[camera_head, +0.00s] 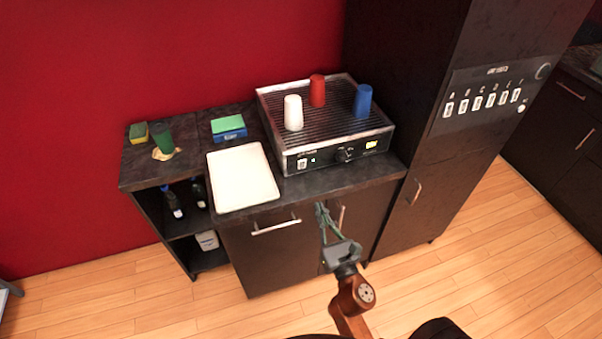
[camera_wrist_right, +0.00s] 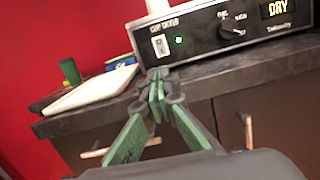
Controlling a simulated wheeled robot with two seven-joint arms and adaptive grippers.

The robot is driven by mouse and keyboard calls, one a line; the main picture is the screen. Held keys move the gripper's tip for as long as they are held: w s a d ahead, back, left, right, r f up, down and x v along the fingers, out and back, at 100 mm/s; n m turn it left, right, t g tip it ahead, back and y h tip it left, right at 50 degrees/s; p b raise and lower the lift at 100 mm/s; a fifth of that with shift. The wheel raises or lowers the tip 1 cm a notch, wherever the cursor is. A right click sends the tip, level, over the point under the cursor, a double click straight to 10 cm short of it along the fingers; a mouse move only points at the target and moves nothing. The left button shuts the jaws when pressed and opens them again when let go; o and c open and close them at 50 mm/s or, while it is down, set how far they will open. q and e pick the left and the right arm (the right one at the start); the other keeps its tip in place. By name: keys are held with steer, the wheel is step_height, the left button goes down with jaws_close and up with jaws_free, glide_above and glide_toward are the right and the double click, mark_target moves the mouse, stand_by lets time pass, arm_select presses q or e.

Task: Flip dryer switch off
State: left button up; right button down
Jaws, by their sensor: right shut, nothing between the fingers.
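The cup dryer (camera_head: 340,120) is a black and silver box with a ribbed top on the counter. The switch also shows small in the head view (camera_head: 302,163). My right gripper (camera_head: 321,208) is shut and empty, in front of the counter and below the panel. In the right wrist view its fingertips (camera_wrist_right: 158,74) appear just below the switch, apart from it. My left gripper is not in view.
White, red and blue cups (camera_head: 317,91) stand upside down on the dryer. A white tray (camera_head: 241,177) lies left of it, with a green and blue sponge box (camera_head: 229,128) behind. A tall cabinet (camera_head: 425,110) with a switch panel stands at the right. The floor in front is clear.

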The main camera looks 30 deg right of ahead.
steer(key=shift+s+r+n, duration=0.2)
steer(key=shift+r+n, duration=0.1)
steer(key=shift+r, duration=0.35)
steer(key=p, duration=0.1)
glide_toward(302, 163)
steer(key=x, duration=0.7)
